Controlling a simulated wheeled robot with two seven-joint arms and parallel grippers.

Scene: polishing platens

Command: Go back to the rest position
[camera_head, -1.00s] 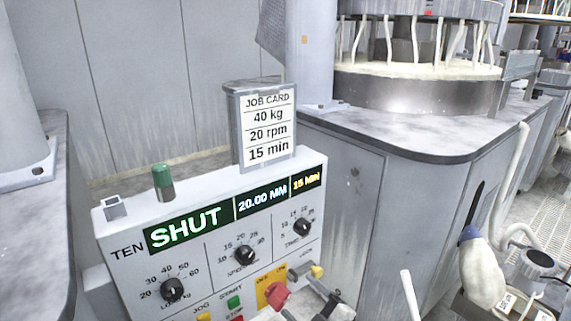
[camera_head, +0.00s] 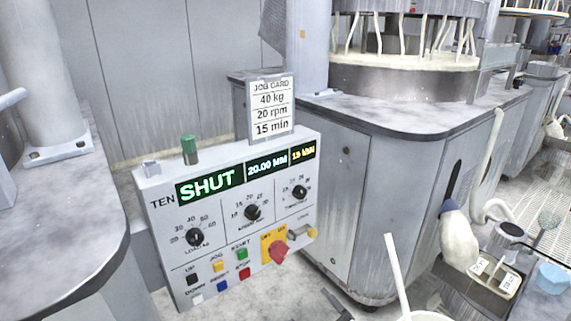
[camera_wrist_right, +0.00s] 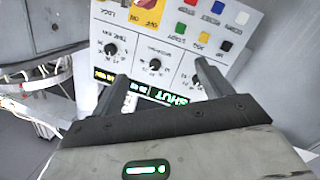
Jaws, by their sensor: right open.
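My right gripper (camera_wrist_right: 157,88) is open and empty in the right wrist view, its two dark fingers apart. Beyond them is the white control box (camera_wrist_right: 150,62), seen upside down. In the head view the control box (camera_head: 163,222) stands left of centre, its display (camera_head: 208,187) reading SHUT, 20.00 MM and 15 MIN. A red rotary switch (camera_head: 278,251) sits on a yellow plate. My left gripper is not in view.
A grey machine cabinet (camera_head: 335,190) stands to the right, with a round platen (camera_head: 410,82) above. A grey worktop (camera_head: 60,235) lies at the left. A white tub (camera_head: 425,317) shows at the bottom.

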